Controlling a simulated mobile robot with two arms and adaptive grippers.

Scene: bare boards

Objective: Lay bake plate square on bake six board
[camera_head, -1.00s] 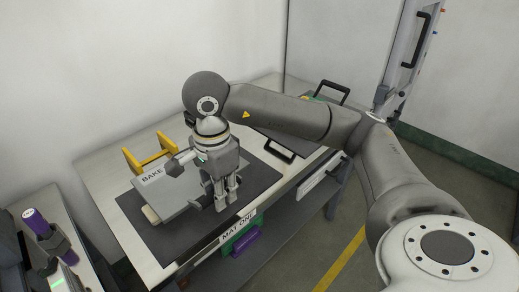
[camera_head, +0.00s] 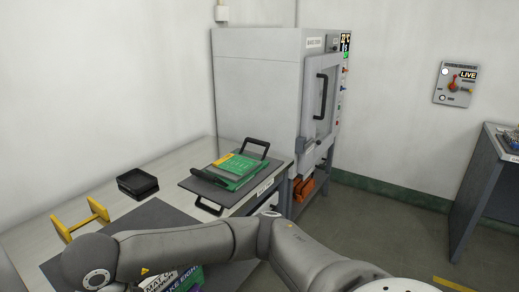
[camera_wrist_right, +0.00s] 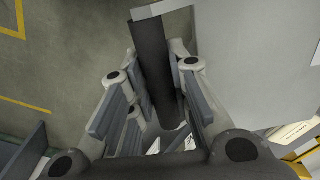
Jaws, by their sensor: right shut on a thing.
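A green board (camera_head: 238,170) with a yellow strip lies on a dark tray (camera_head: 207,178) with black handles, before the oven; I cannot read its name. My right arm crosses the bottom of the head view, and its gripper is out of that view. In the right wrist view my right gripper (camera_wrist_right: 158,112) is shut; its fingers stand either side of a dark strip, and the exact grip is hard to see. The pale grey bake plate (camera_wrist_right: 255,65) fills the right of that view. My left gripper is in neither view.
A grey oven (camera_head: 258,85) stands behind the tray. A yellow stand (camera_head: 78,222) and black trays (camera_head: 137,184) are on the left of the bench. A dark mat (camera_head: 150,217) lies in front. A label reading partly "EIGH" (camera_head: 182,278) shows low under the arm.

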